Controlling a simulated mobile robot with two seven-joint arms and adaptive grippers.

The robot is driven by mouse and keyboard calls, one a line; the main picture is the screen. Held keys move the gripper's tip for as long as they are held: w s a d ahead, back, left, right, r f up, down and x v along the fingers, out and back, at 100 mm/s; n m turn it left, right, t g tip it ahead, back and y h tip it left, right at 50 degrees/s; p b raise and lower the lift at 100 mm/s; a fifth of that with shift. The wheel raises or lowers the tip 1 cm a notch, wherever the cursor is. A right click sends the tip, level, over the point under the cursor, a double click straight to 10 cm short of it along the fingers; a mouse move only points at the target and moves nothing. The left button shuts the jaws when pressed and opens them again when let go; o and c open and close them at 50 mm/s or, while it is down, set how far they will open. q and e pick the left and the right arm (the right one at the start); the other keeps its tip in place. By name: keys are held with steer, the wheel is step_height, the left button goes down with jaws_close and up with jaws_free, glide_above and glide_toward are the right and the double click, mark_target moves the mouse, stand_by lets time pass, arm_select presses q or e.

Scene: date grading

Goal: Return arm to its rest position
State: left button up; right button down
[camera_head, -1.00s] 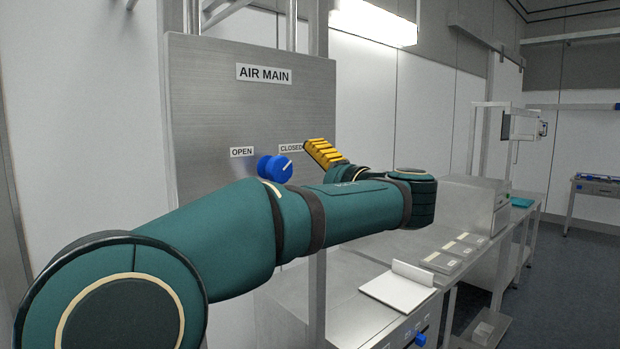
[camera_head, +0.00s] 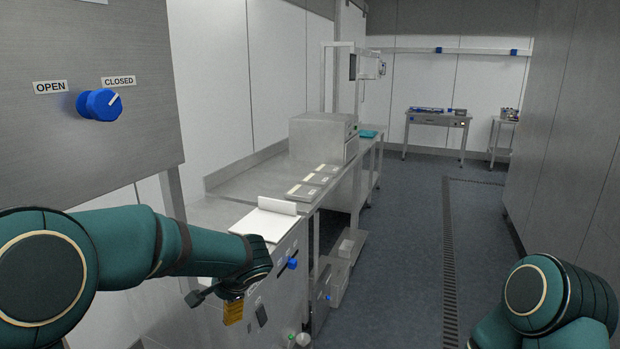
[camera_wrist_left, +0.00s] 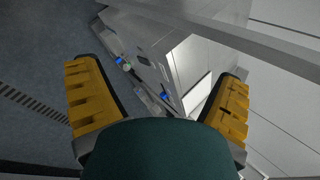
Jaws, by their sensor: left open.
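My left arm (camera_head: 120,245) comes in from the left of the head view and reaches across the lower left. Its left gripper (camera_head: 246,312) hangs low in front of the steel bench, with a yellow finger pad showing. In the left wrist view the left gripper (camera_wrist_left: 158,85) has its two yellow pads wide apart with nothing between them. My right arm (camera_head: 555,300) shows at the lower right of the head view; its gripper is out of frame. The blue knob (camera_head: 99,104) is on the steel panel, its white mark pointing toward the CLOSED label (camera_head: 118,81).
The steel bench (camera_head: 232,180) runs away along the left wall. A white pad (camera_head: 265,222), several flat grey trays (camera_head: 303,191) and a steel box (camera_head: 318,139) stand on it. A blue knob (camera_head: 292,263) is on its front. The floor (camera_head: 400,260) to the right is clear.

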arm_select(q)
steer(key=s+d+f+n+g+h+b, duration=0.1)
steer(key=s+d+f+n+h, duration=0.2)
steer(key=s+f, duration=0.5)
steer(key=s+d+f+n+g+h+b, duration=0.1)
steer(key=s+f+n, duration=0.4)
steer(key=f, duration=1)
steer(key=s+d+f+n+g+h+b, duration=0.1)
steer(key=s+d+f+n+h+b, duration=0.2)
steer(key=s+f, duration=0.8)
steer(key=d+f+n+h, duration=0.1)
steer(key=d+h, duration=0.1)
steer(key=shift+d+h, duration=0.15)
steer(key=shift+h, duration=0.15)
